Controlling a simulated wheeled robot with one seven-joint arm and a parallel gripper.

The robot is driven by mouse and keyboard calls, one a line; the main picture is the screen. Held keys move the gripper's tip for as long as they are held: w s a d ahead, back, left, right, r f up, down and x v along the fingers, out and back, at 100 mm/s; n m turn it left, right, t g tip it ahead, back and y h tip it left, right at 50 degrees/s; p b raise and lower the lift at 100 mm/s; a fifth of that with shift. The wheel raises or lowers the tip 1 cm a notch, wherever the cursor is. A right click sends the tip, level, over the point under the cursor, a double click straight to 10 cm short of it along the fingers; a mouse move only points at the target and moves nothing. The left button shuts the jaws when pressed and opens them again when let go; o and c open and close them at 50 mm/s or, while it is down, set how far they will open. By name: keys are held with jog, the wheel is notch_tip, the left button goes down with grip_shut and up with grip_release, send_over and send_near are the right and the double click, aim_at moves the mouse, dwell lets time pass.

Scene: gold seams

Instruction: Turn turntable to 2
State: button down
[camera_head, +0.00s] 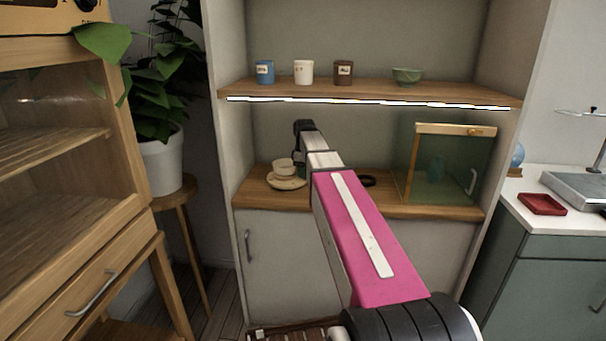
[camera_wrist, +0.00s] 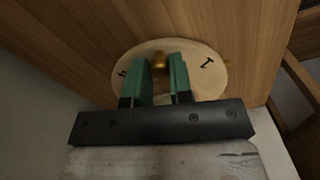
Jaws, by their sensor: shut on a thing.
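In the wrist view, the turntable (camera_wrist: 208,84) is a pale round wooden disc on a brown wooden surface. Black marks show on it: a 1 on the right and what looks like a 4 on the left. A small gold knob (camera_wrist: 159,61) stands on the disc. My gripper (camera_wrist: 161,67) has its two green fingers on either side of this knob, shut on it. The fingers and palm hide the near part of the disc. In the head view, my arm reaches into the lower shelf bay and hides most of the gripper.
The upper shelf (camera_head: 440,95) overhangs with several cups and a green bowl (camera_head: 407,75).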

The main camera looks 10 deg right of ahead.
jog(key=shift+w+d+n, duration=0.2)
jog(key=shift+w+n, duration=0.25)
jog(key=shift+n, duration=0.25)
jog(key=shift+w+d+n, duration=0.2)
jog(key=shift+w+n, duration=0.25)
jog(key=shift+n, duration=0.25)
jog(key=shift+w+d+n, duration=0.2)
jog(key=shift+w+n, duration=0.7)
jog(key=shift+n, duration=0.6)
jog(key=shift+w+a+n, duration=0.1)
jog(key=shift+w+n, duration=1)
jog(key=shift+n, duration=0.6)
jog(key=shift+w+a+n, duration=0.25)
jog(key=shift+w+n, duration=0.45)
jog(key=shift+n, duration=0.5)
jog(key=shift+w, duration=0.1)
jog(key=c, duration=1)
grip_release()
jog(key=shift+r, duration=0.1)
